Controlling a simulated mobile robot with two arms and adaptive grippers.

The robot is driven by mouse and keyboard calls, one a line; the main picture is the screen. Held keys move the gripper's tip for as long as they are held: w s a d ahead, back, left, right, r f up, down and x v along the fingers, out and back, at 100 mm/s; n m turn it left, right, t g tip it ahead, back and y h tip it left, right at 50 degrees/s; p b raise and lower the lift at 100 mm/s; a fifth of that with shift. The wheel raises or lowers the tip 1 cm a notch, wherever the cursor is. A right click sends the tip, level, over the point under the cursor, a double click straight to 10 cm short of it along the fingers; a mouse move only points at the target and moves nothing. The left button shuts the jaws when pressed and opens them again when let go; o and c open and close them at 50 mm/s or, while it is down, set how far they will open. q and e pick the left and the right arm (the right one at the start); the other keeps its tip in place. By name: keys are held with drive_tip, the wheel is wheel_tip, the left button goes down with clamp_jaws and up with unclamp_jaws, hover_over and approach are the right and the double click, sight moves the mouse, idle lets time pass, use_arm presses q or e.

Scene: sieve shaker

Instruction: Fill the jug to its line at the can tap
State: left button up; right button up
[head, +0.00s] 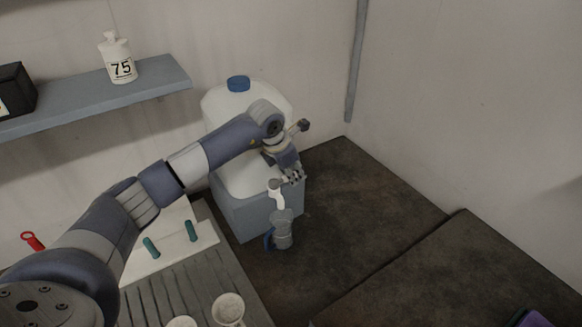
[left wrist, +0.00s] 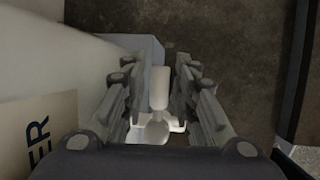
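The can (head: 222,105) is a large white container with a blue cap, standing on a grey-blue block (head: 240,215). Its white tap (head: 275,188) sticks out at the front, above a small greyish jug (head: 283,232) with a blue handle. The jug stands upright, below the tap's spout; its line and water level are too small to tell. My left gripper (head: 293,176) is at the tap. In the left wrist view my left gripper (left wrist: 158,75) is open, its fingers either side of the white tap (left wrist: 159,90), with gaps visible. My right gripper is not in view.
A grey shelf (head: 100,95) on the left wall holds a white bottle marked 75 (head: 117,58) and a black box (head: 16,90). A white board with teal pegs (head: 191,231) and a ribbed surface (head: 190,290) lie in front.

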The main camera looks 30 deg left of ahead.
use_arm(q)
clamp_jaws()
drive_tip(key=shift+s+d+f+m+h+b, duration=0.1)
drive_tip(key=shift+s+d+m+h+b, duration=0.2)
drive_tip(key=shift+m+b, duration=0.35)
drive_tip(key=s+d+m+g+h+b, duration=0.1)
drive_tip(key=s+m+g+h+b, duration=0.2)
drive_tip(key=m, duration=1.1)
drive_tip(key=s+g+b, duration=0.1)
drive_tip(key=s+b, duration=0.1)
drive_tip(key=s, duration=0.1)
drive_tip(key=shift+s+d+r+m+g+b, duration=0.3)
drive_tip(key=shift+s+d+m+g, duration=0.05)
drive_tip(key=shift+s+d+g, duration=0.05)
drive_tip(key=shift+w+r+h, duration=0.1)
drive_tip(key=shift+r+h, duration=0.05)
drive_tip(key=shift+h, duration=0.15)
idle(1.5)
